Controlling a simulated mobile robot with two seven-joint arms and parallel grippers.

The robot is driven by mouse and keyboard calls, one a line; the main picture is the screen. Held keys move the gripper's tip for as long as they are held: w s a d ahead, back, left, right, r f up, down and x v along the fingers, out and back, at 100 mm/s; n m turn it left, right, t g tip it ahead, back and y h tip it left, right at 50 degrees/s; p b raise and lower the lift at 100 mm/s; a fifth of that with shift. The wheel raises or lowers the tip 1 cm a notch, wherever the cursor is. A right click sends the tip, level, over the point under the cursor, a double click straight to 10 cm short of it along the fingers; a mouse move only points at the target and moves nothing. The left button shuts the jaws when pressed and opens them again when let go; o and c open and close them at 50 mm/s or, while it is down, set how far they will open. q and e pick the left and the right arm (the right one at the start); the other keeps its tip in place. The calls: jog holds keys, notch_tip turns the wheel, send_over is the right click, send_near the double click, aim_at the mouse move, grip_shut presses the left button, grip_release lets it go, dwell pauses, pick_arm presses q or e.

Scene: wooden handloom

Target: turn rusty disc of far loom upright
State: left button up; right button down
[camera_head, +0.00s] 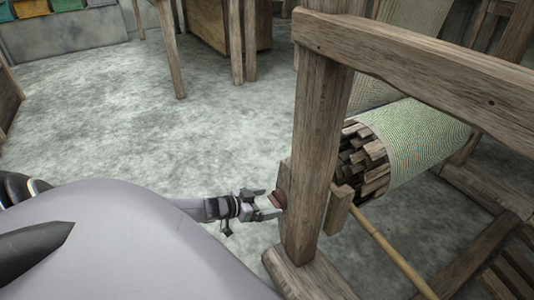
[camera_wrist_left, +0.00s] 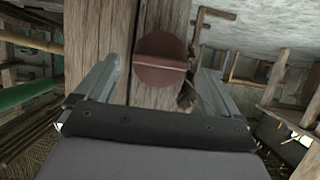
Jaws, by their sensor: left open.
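The rusty disc (camera_head: 278,199) is a round reddish-brown plate on the side of the loom's wooden post (camera_head: 316,150). In the left wrist view the disc (camera_wrist_left: 160,47) shows face on, with a raised bar across it that lies nearly level in the picture. My left gripper (camera_head: 265,200) is open and right in front of the disc. In the wrist view its two fingers stand on either side of the disc's lower part. I cannot tell whether they touch it. My right gripper is not in view.
The loom's upper beam (camera_head: 425,65) runs to the right above a roll of green-white cloth (camera_head: 425,140). A thin pole (camera_head: 390,248) slants down beside the post. The concrete floor (camera_head: 120,125) left of the post is clear. Wooden legs (camera_head: 171,50) stand farther back.

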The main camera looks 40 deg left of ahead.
pick_arm(q)
jog(key=shift+w+d+f, duration=0.1)
jog(key=shift+w, duration=0.15)
jog(key=c, duration=1.1)
jog(key=shift+o, duration=0.3)
